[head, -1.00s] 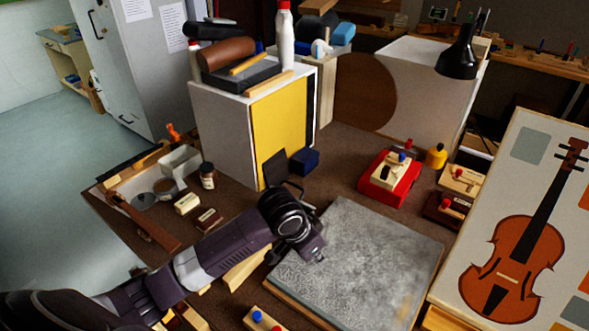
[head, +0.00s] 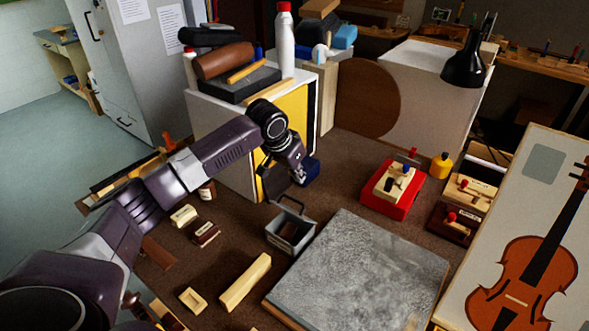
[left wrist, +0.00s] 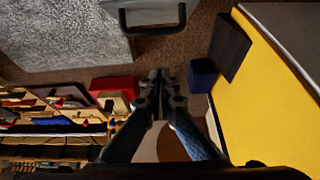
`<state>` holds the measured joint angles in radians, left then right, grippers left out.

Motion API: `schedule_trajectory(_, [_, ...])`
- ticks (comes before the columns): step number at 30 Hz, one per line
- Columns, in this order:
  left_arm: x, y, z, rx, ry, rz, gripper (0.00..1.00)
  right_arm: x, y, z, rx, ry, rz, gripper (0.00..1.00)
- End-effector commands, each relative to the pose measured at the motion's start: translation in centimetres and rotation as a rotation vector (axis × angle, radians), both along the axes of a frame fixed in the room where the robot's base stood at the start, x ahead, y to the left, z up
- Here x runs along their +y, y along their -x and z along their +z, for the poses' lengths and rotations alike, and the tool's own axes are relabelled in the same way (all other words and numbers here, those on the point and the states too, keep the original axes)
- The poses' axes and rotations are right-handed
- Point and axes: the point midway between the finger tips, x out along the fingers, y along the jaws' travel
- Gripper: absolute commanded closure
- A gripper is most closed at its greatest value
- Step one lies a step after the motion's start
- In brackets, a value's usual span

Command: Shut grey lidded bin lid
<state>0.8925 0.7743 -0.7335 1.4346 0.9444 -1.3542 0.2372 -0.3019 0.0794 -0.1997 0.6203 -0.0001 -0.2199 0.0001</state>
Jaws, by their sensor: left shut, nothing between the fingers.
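The grey bin (head: 277,243) stands on the brown bench beside the stone slab. Its top is open and something dark shows inside. A dark loop-shaped bar (head: 291,203) rises at its back edge; it also shows in the left wrist view (left wrist: 152,29). I cannot make out a lid panel clearly. My left gripper (head: 300,177) is shut and empty, above and behind the bin, in front of a small blue box (head: 312,172). In the left wrist view its closed fingers (left wrist: 160,76) point towards the bench, apart from the bar. My right gripper is not in view.
A white cabinet with a yellow front (head: 292,110) stands close behind my left gripper, a dark panel (left wrist: 230,46) beside it. The grey slab (head: 365,270) lies right of the bin. A red box (head: 392,190) stands farther right. Small wooden blocks lie at front left.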

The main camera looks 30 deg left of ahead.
Motion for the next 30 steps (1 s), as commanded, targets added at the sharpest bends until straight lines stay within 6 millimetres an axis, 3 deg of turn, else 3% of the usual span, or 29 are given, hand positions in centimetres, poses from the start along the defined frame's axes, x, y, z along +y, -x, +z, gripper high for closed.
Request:
schedule_trajectory(7, [-0.4,-2.0,-4.1,0.002,0.001,0.0,1.0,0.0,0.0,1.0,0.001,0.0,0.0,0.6])
schedule_trajectory(15, [0.3,1.2,-4.3,0.001,-0.002,-0.002,1.0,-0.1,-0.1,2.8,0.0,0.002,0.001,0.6])
schedule_trajectory(30, [0.3,2.0,-4.6,-0.001,-0.001,-0.002,1.0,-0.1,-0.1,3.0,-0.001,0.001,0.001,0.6])
